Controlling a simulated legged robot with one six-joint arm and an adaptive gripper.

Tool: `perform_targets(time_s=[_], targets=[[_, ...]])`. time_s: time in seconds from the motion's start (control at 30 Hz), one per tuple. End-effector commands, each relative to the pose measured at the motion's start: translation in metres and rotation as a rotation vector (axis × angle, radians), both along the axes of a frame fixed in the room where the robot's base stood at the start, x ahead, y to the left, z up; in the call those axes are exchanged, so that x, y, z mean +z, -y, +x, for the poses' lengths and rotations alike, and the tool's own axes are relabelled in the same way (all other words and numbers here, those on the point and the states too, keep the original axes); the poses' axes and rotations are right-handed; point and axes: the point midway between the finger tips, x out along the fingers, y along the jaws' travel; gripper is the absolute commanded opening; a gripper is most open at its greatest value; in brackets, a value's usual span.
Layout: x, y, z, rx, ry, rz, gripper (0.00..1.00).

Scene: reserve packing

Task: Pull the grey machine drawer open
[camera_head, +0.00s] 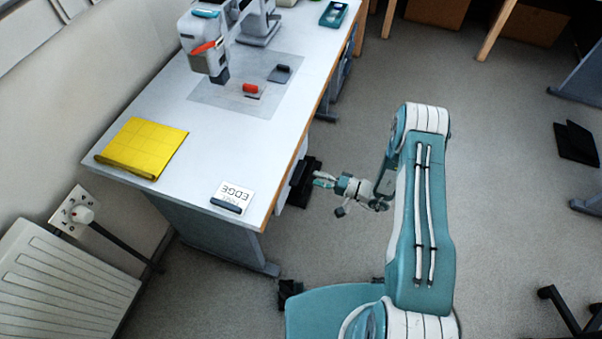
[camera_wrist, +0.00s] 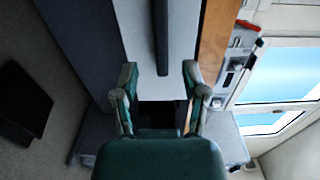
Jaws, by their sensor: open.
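The grey machine drawer shows its pale front (camera_wrist: 187,40) in the wrist view, under the wooden bench edge. A long dark bar handle (camera_wrist: 161,35) runs along that front. My gripper (camera_wrist: 160,82) is open, one finger on each side of the lower end of the bar in that picture. I cannot tell whether the fingers reach past the bar or touch it. In the head view my gripper (camera_head: 322,182) is low beside the bench's right side, close to the drawer. The bench top and gripper partly hide the drawer there.
The white bench (camera_head: 200,125) carries a yellow folded cloth (camera_head: 142,148), an EDGE card (camera_head: 233,196), a red-handled stamp (camera_head: 252,90) and a grey machine (camera_head: 205,50). Open floor (camera_head: 500,150) lies to the right. A radiator (camera_head: 65,285) stands at left.

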Motion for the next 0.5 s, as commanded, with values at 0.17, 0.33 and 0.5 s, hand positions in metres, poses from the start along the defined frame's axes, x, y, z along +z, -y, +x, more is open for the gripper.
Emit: perform_targets(time_s=[0.17, 0.33, 0.5], targets=[[0.0, -0.032, 0.011, 0.004, 0.0, 0.0, 0.57], [0.0, -0.05, 0.018, 0.002, 0.0, 0.0, 0.57], [0.0, -0.055, 0.02, 0.0, -0.001, 0.0, 0.57]])
